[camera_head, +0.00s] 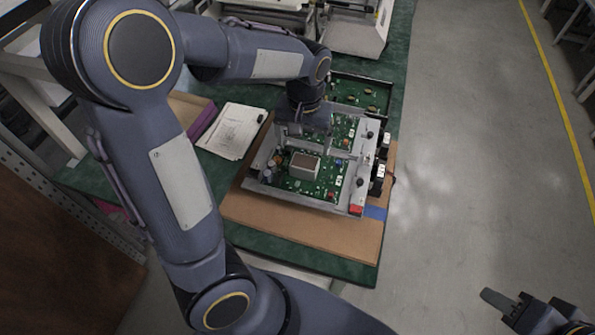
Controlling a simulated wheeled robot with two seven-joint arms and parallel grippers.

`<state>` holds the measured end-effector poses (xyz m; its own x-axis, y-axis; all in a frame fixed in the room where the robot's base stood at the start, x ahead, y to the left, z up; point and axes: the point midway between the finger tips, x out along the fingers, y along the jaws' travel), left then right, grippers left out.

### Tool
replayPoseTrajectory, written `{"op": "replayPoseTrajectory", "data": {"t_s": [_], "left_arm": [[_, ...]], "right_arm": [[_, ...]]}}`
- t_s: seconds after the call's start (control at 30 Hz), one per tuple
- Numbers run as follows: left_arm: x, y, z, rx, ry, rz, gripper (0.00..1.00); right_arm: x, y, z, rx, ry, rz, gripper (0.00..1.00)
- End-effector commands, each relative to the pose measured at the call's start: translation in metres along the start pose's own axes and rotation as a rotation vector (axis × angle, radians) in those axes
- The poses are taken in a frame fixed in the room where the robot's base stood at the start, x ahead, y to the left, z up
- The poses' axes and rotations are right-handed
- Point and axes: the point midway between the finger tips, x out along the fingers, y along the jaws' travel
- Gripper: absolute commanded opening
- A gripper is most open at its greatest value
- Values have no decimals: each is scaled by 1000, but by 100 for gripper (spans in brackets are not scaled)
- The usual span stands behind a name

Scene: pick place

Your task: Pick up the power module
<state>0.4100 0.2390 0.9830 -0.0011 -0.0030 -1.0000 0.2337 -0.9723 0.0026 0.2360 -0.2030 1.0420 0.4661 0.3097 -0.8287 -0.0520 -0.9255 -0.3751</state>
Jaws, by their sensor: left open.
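A small box-shaped block with a brownish top and pale sides, which looks like the power module (304,165), sits on a green circuit board (328,186) inside an open metal chassis (318,203). My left gripper (300,128) is open and points down over the chassis, just behind the block in the picture. It appears apart from the block. Its fingertips are partly hidden by the wrist and blend with the board. My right gripper (506,309) is at the lower right over the floor, away from the table, and its jaw opening is unclear.
The chassis rests on a brown board (300,235) on a green-topped table (398,60). Papers (232,130) lie to the left. Another circuit board (358,92) and white equipment (355,32) stand behind. The floor (475,150) to the right is clear.

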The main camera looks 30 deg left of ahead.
Motion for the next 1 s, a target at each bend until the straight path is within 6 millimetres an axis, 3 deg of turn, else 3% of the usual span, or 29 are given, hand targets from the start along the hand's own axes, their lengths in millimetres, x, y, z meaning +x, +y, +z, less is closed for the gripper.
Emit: {"op": "replayPoseTrajectory", "data": {"t_s": [0.5,0.8,1.0], "left_arm": [[67,1,3,-1,-5,-2,87],[73,1,3,-1,-1,0,87],[72,1,3,0,-1,0,62]], "right_arm": [[-3,-2,-2,0,1,0,38],[-3,-2,-2,0,1,0,38],[-3,-2,-2,0,0,0,38]]}}
